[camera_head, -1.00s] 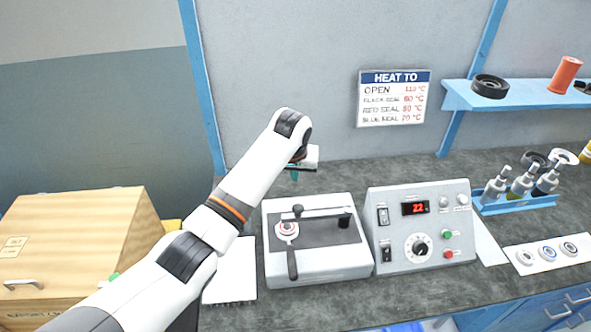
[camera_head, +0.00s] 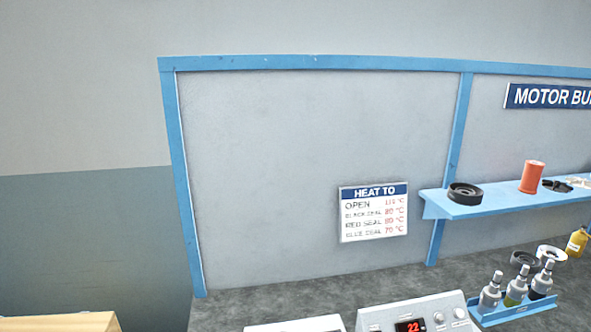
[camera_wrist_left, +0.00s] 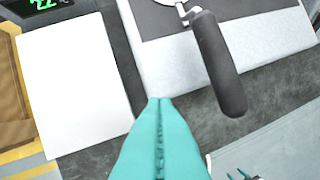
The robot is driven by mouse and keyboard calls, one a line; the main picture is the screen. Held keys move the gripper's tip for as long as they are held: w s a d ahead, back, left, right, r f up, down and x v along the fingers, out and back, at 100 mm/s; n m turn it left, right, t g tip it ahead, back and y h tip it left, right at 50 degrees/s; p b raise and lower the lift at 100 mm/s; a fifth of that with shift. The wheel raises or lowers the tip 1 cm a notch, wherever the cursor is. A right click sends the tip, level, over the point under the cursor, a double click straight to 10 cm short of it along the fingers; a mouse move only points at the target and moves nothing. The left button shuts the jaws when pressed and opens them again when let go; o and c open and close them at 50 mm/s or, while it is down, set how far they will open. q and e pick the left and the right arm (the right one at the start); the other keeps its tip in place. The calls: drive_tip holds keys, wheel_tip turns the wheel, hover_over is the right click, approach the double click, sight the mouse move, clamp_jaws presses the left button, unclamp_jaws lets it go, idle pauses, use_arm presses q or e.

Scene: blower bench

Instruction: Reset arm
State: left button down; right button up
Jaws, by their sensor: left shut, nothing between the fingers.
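My left gripper (camera_wrist_left: 160,104) shows in the left wrist view as two teal fingers pressed together, with nothing between them. It is over the dark bench top (camera_wrist_left: 86,163), close to the front edge of a grey-and-white device (camera_wrist_left: 175,75) with a thick black handle (camera_wrist_left: 218,62). The handle is to the right of the fingertips. The fingers do not appear to hold the handle. Neither arm shows in the head view, and my right gripper is not seen.
In the wrist view a white sheet (camera_wrist_left: 82,85) lies left of the fingers. In the head view a control box (camera_head: 425,314) reads 22, a blue shelf (camera_head: 500,203) holds parts, and a blue rack (camera_head: 515,312) holds bottles. A heat chart (camera_head: 374,212) hangs on the wall.

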use_arm(q)
drive_tip(key=s+a+y, duration=0.1)
drive_tip(key=s+a, duration=0.4)
drive_tip(key=s, duration=0.5)
drive_tip(key=s+a+y, duration=0.1)
drive_tip(key=s+a, duration=0.4)
drive_tip(key=s, duration=0.6)
wheel_tip(320, 180, down, 29)
drive_tip(key=s+g+b, duration=0.1)
drive_tip(key=s+b, duration=0.1)
drive_tip(key=b, duration=0.1)
drive_tip(key=s+a+f+g+b, duration=0.1)
drive_tip(key=s+a+f+b, duration=0.1)
drive_tip(key=s+f, duration=1.3)
drive_tip(key=shift+s+a+f+m+g, duration=0.35)
drive_tip(key=shift+a+f, duration=0.25)
drive_tip(key=shift+f, duration=0.25)
